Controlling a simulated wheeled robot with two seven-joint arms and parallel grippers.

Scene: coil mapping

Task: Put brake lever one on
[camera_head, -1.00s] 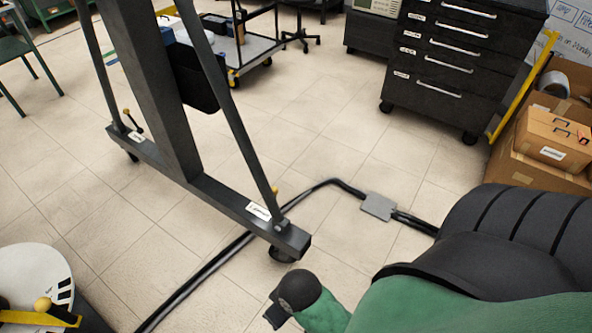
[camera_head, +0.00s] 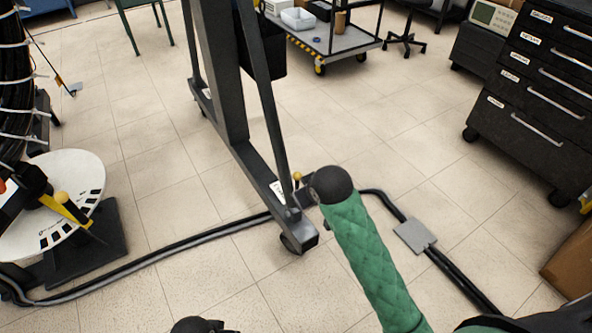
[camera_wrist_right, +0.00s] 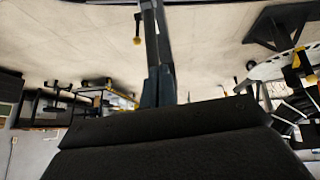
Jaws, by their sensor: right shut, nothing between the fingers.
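A small lever with a yellow knob (camera_head: 297,176) stands on the foot of the black upright frame (camera_head: 262,163), beside a white label (camera_head: 279,190) too small to read. Another yellow knob (camera_head: 60,197) is on a yellow-and-black part over the white disc (camera_head: 75,170) at the left. My right arm, in a green sleeve, reaches up to the foot's end. My right gripper (camera_wrist_right: 158,72) is shut and empty; in the head view it is mostly hidden behind my black wrist. Contact cannot be told.
Black cables (camera_head: 160,252) run across the floor by the frame's foot to a grey plate (camera_head: 415,236). A drawer cabinet (camera_head: 530,105) stands at the right, a cart (camera_head: 335,38) at the back. A large black coil (camera_head: 15,80) is at the far left. Tiled floor is open between.

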